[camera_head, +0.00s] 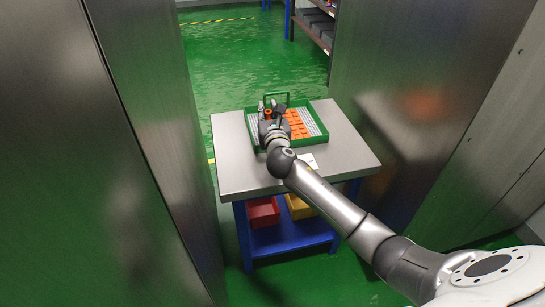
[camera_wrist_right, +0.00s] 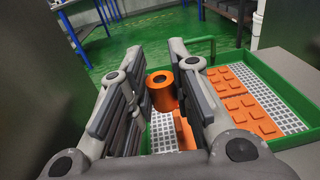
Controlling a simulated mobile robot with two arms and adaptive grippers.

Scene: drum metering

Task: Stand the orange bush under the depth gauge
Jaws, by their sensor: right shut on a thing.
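The orange bush (camera_wrist_right: 163,91) is a short upright-looking cylinder with a dark hole in its top. It shows between the fingers of my right gripper (camera_wrist_right: 158,70) in the right wrist view, over a grey grid in the green tray (camera_wrist_right: 287,78). In the head view my right gripper (camera_head: 271,108) is at the left part of the tray (camera_head: 325,136), with a bit of orange between its fingers. It is shut on the bush. Whether the bush touches the grid is unclear. I cannot make out the depth gauge for certain. My left gripper is not in view.
The tray, with orange studded blocks (camera_head: 296,124) and a green upright loop, stands on a grey table (camera_head: 235,165). A white card (camera_head: 308,162) lies in front. Red (camera_head: 263,212) and yellow (camera_head: 299,207) bins sit below. Tall metal walls stand close on both sides.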

